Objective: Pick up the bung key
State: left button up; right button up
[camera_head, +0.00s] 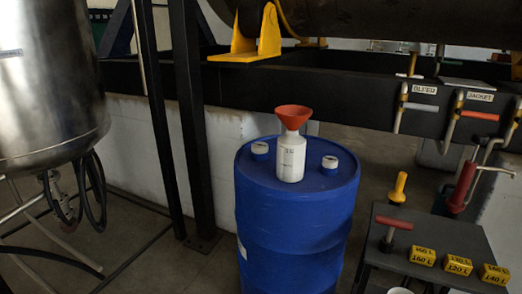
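A tool with a red crossbar handle and a short dark stem (394,223) stands upright at the left of a dark side table (416,267); its T shape fits a bung key. A blue drum (292,235) stands left of that table. Two pale-topped caps, one at the left (260,149) and one at the right (330,162), sit on its lid. A white bottle (290,158) with an orange funnel (293,115) in its neck stands between them. Neither gripper is in view.
Several yellow labelled blocks (459,265) sit along the table beside the red-handled tool. A yellow-handled tool (398,187) and a red lever (462,187) rise behind the table. A dark post (190,120) and steel vessel (45,85) stand at left. Valve pipes hang at upper right.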

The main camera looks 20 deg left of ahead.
aim_at(393, 223)
jog(key=i+l+u, duration=0.2)
jog(key=i, duration=0.35)
jog(key=i+l+u, duration=0.15)
jog(key=i+l, duration=0.35)
